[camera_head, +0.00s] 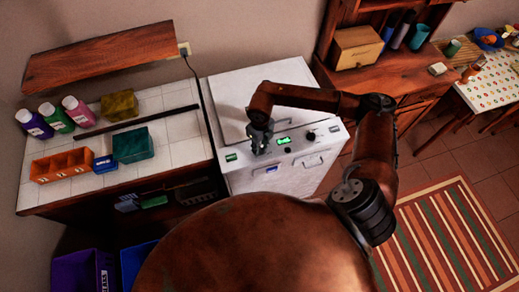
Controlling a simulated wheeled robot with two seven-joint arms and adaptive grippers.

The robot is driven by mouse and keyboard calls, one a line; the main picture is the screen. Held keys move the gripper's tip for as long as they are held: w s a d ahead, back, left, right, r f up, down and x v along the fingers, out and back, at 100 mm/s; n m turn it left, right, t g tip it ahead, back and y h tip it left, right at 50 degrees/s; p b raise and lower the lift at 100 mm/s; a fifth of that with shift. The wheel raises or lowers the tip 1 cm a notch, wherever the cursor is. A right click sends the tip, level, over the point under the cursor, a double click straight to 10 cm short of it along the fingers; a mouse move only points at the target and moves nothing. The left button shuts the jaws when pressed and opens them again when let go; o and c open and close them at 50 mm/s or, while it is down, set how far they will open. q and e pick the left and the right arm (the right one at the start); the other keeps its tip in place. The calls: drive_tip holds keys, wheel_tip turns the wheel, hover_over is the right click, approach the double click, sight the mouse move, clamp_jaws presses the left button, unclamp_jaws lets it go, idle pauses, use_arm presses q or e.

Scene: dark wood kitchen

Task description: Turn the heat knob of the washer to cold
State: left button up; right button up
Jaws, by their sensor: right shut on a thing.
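The white washer (236,95) stands against the wall in the middle of the head view. Its front panel has a lit green display (284,140) and a dark round knob (311,135) to the right of it. My right gripper (260,150) reaches down to the panel left of the display. It is shut on a knob there, which the fingers mostly hide. I cannot read the panel's markings or the held knob's setting. My left gripper is not in view.
A tiled counter (180,126) left of the washer holds bottles (78,111), an orange crate (62,165) and a green box (133,145). A wooden shelf (100,58) hangs above. A wooden hutch (408,75) stands to the right. A striped rug (445,240) lies on the floor.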

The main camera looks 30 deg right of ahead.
sight(260, 148)
drive_tip(key=n+b, duration=0.6)
drive_tip(key=n, duration=0.1)
drive_tip(key=shift+w+f+b, duration=0.1)
drive_tip(key=shift+f+b, duration=0.1)
drive_tip(key=shift+b, duration=0.1)
drive_tip(key=n+b, duration=0.3)
drive_tip(key=shift+r+n, duration=0.1)
drive_tip(key=shift+n, duration=0.3)
drive_tip(key=shift+r+n+b, duration=0.1)
drive_tip(key=shift+n+b, duration=0.25)
drive_tip(key=shift+n, duration=0.35)
drive_tip(key=o, duration=1.2)
drive_tip(key=shift+c, duration=0.2)
wheel_tip(260, 148, up, 12)
